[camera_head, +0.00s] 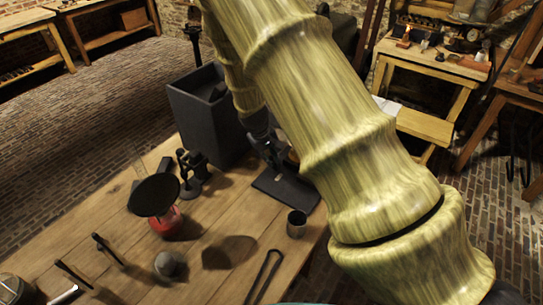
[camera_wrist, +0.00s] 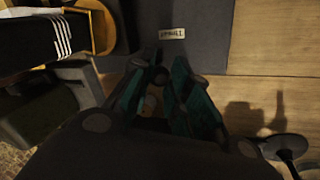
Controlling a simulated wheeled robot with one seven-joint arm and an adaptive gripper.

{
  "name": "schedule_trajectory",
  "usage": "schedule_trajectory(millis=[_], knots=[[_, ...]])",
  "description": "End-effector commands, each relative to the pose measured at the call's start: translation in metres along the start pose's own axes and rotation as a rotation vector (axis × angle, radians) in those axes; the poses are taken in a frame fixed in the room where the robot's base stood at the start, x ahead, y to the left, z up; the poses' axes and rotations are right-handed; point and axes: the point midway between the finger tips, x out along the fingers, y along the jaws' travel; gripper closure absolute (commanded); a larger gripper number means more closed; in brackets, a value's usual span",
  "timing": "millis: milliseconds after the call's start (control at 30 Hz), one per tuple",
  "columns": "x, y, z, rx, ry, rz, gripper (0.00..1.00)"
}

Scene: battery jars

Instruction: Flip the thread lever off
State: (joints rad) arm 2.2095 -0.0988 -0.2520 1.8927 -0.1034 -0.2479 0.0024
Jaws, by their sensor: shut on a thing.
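In the wrist view my gripper (camera_wrist: 160,76) has its two teal-lined fingers drawn together at the tips. A small dark rounded piece shows between the tips, and I take it for the end of the thread lever; the rest of the lever is hidden by the fingers. A dark flat base with a small pale label (camera_wrist: 172,33) lies just beyond the tips; the lettering is too blurred to read surely. In the head view my gripper (camera_head: 268,143) is small and dark, partly behind my arm, just above the dark base (camera_head: 285,192) on the table.
A dark open box (camera_head: 205,115) stands left of my gripper. On the wooden table (camera_head: 120,215) are a black disc on a red base (camera_head: 157,200), a small metal cup (camera_head: 297,223) and several dark tools.

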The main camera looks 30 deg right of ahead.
Motion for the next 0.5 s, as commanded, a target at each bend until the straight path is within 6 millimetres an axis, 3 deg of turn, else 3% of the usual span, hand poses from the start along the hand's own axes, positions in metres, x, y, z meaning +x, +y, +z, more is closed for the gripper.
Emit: schedule_trajectory(millis=[33,67,167,500], knots=[[0.0094,-0.0146,0.0116,-0.009,-0.025,-0.014,1.00],[0.0094,-0.0145,0.0117,-0.009,-0.025,-0.014,0.77],[0.0095,-0.0132,0.0124,-0.007,-0.025,-0.013,0.59],[0.0066,-0.0075,0.0092,-0.003,-0.016,-0.011,0.59]])
